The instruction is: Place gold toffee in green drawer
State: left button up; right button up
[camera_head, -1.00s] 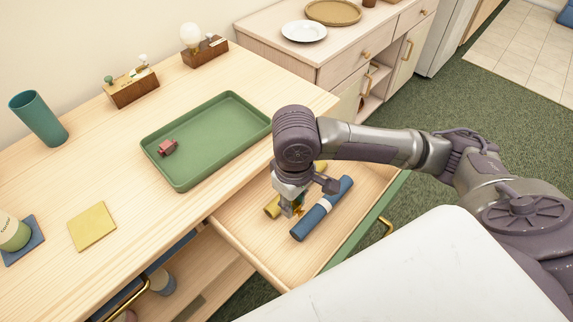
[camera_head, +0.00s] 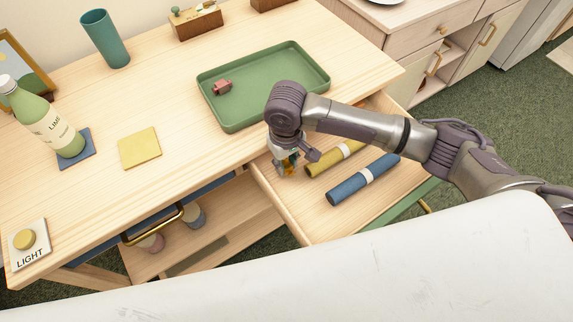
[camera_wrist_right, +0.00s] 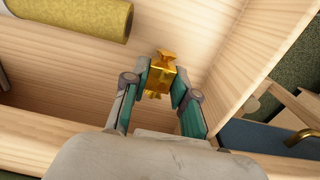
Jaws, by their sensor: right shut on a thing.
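The gold toffee (camera_wrist_right: 161,76) is a shiny wrapped piece with flared ends, held between the fingertips of my right gripper (camera_wrist_right: 160,83). In the head view my right gripper (camera_head: 287,166) is pointed down at the left end of the open green drawer (camera_head: 400,213), and a bit of gold shows at its tips. The drawer has a green front and pale wood inside. In the wrist view the toffee is over the drawer floor near a side wall; whether it touches the floor I cannot tell. My left gripper is out of view.
A yellow roll (camera_head: 325,165) and a blue roll (camera_head: 350,188) lie in the drawer, right of the gripper. A green tray (camera_head: 235,122) with a small reddish piece (camera_head: 222,87) stands on the desk. A blue drawer with a gold handle (camera_head: 155,228) is at left.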

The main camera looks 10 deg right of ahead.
aim_at(286, 164)
jog(key=shift+f, duration=0.85)
jog(key=o, duration=0.9)
jog(key=shift+f, duration=0.15)
notch_tip(286, 164, up, 12)
jog(key=shift+r+p, duration=0.2)
jog(key=shift+p, duration=0.3)
